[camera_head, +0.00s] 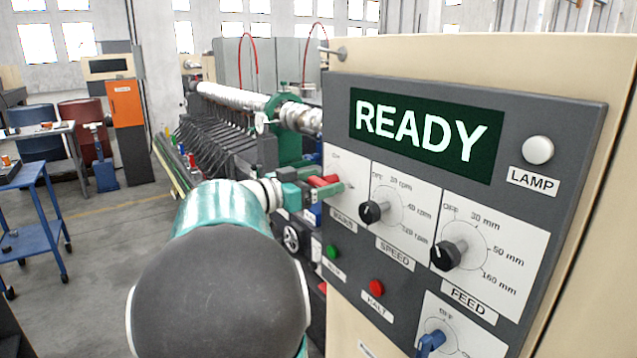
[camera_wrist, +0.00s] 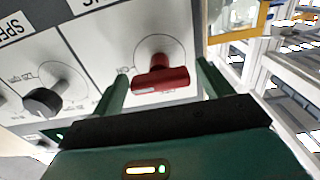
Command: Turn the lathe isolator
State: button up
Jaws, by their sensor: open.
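The lathe isolator appears to be the red handle on the panel plate marked MAINS, seen in the head view (camera_head: 328,180) and close up in the wrist view (camera_wrist: 160,80). It is a red bar on a round base, and in the wrist view it lies nearly level, slightly tilted. My gripper, with green fingers, is at the handle in the head view (camera_head: 318,188) and in the wrist view (camera_wrist: 163,72). It is open, with one finger on each side of the handle. A gap shows on both sides. My arm hides part of the plate in the head view.
The grey control panel (camera_head: 480,95) has a READY screen (camera_head: 425,133), a black SPEED knob (camera_head: 371,212), a black FEED knob (camera_head: 447,255), a green button (camera_head: 333,251), a red HALT button (camera_head: 377,287) and a blue handle (camera_head: 431,343). Open floor lies left.

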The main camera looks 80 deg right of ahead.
jog(key=c, duration=1)
jog(key=shift+w+n, duration=0.1)
jog(key=shift+n, duration=0.2)
jog(key=n, duration=0.4)
jog(key=shift+w+n, duration=0.1)
jog(key=shift+n, duration=0.2)
jog(key=n, duration=0.3)
jog(key=shift+d+f+n, duration=0.1)
jog(key=shift+n, duration=0.2)
jog(key=n, duration=0.9)
jog(key=shift+f, duration=0.15)
